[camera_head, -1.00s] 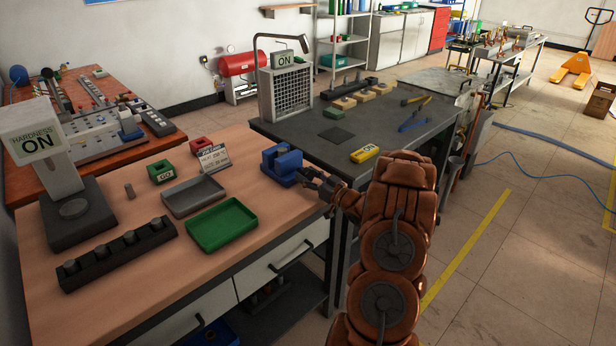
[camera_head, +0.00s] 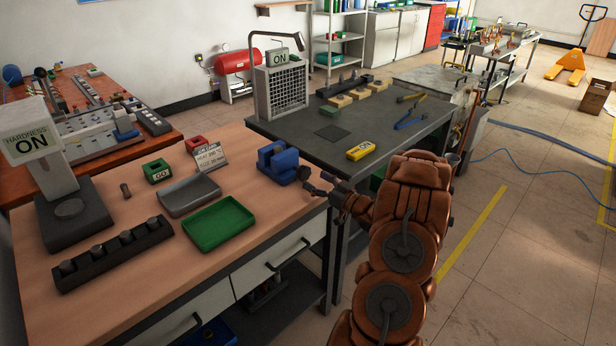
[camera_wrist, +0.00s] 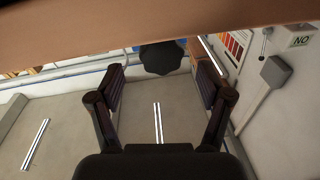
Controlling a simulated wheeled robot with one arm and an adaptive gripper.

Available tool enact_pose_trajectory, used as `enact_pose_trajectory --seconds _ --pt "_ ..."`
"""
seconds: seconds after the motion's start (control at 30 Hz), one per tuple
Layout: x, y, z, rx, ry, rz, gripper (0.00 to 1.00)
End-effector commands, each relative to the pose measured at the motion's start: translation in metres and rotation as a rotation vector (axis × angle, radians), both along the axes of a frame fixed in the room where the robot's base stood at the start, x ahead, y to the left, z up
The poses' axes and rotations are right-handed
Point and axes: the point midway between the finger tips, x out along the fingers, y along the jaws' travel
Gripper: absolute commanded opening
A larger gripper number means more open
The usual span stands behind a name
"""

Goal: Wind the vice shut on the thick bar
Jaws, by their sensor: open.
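The blue vice (camera_head: 277,163) stands at the right end of the wooden bench. I cannot make out a bar between its jaws from here. My gripper (camera_head: 309,181) is just to the right of the vice, by the bench's right edge. In the wrist view my gripper (camera_wrist: 160,95) is open, and a dark lobed knob (camera_wrist: 162,57) shows ahead between its fingers, apart from them. It looks like the vice's hand knob. A short dark bar (camera_head: 125,190) lies on the bench, and a black rack (camera_head: 115,252) holds several bar ends.
A green tray (camera_head: 217,222), a grey tray (camera_head: 188,195), a green GO block (camera_head: 157,171) and a card (camera_head: 210,157) stand left of the vice. A dark table (camera_head: 385,112) with a yellow ON box (camera_head: 360,149) is behind. Floor at right is open.

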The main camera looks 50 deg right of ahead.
Motion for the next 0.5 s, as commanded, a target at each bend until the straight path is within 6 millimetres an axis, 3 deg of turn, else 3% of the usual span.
enact_pose_trajectory --seconds 0.2,0.5 --pt "-0.035 -0.003 -0.003 -0.002 0.002 -0.001 0.78" --pt "-0.063 -0.005 -0.006 -0.003 0.001 0.000 0.78"
